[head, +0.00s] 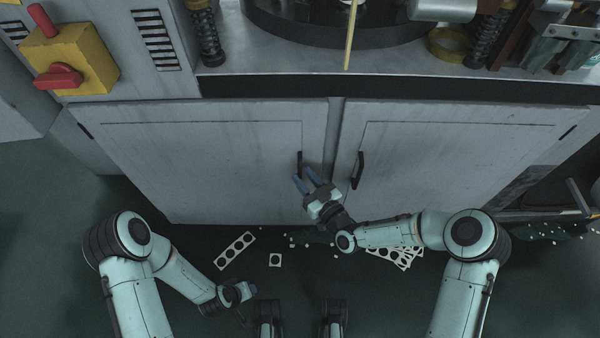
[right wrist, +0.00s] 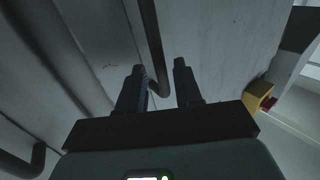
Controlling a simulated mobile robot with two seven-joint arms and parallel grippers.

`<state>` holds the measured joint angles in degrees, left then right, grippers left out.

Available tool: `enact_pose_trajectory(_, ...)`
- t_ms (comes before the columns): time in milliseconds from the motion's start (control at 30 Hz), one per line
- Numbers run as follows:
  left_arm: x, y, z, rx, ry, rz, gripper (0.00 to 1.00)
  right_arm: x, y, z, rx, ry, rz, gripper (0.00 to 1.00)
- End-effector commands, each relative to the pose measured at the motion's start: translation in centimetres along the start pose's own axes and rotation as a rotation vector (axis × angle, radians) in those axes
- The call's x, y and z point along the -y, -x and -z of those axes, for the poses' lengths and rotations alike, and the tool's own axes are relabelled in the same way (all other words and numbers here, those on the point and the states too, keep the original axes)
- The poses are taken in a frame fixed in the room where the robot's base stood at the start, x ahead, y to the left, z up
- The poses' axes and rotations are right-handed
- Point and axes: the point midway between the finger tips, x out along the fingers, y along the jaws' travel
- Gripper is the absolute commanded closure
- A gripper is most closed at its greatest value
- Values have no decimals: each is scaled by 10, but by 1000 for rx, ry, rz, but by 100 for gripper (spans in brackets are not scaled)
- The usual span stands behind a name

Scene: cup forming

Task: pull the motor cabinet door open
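The motor cabinet has two grey doors, a left one (head: 210,165) and a right one (head: 450,155), both closed, each with a dark bar handle near the centre post. My right gripper (head: 307,181) is open at the lower end of the left door's handle (head: 299,162). In the right wrist view that handle (right wrist: 154,50) passes between the two parted fingers (right wrist: 160,90), its bent end near the left finger; I cannot tell whether they touch. The right door's handle (head: 357,170) is free. My left gripper (head: 247,291) is low at the left, away from the doors; its finger gap is unclear.
Punched sheet scraps (head: 235,251) and small bits lie on the dark floor before the cabinet. A yellow switch box (head: 70,60) with red knobs is at upper left. The machine bench (head: 300,75) overhangs the doors. Floor at left is clear.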

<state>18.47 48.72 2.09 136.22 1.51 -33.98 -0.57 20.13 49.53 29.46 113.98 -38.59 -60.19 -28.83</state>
Motion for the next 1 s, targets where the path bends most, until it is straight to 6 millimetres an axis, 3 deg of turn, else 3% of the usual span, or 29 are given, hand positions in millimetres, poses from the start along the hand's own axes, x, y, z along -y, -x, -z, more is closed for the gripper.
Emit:
enact_pose_trajectory(200,2,-6,8,-23,2,2,57,0,-23,-1,-1,-1,0,66)
enact_pose_trajectory(533,2,-6,9,-27,2,2,57,0,-27,0,1,-1,0,66)
enact_pose_trajectory(567,2,-6,9,-27,2,2,57,0,-27,0,1,-1,0,69)
enact_pose_trajectory(667,2,-6,9,-27,2,2,57,0,-27,0,1,-1,0,100)
enact_pose_trajectory(1000,2,-6,9,-26,2,2,57,0,-27,0,1,0,0,100)
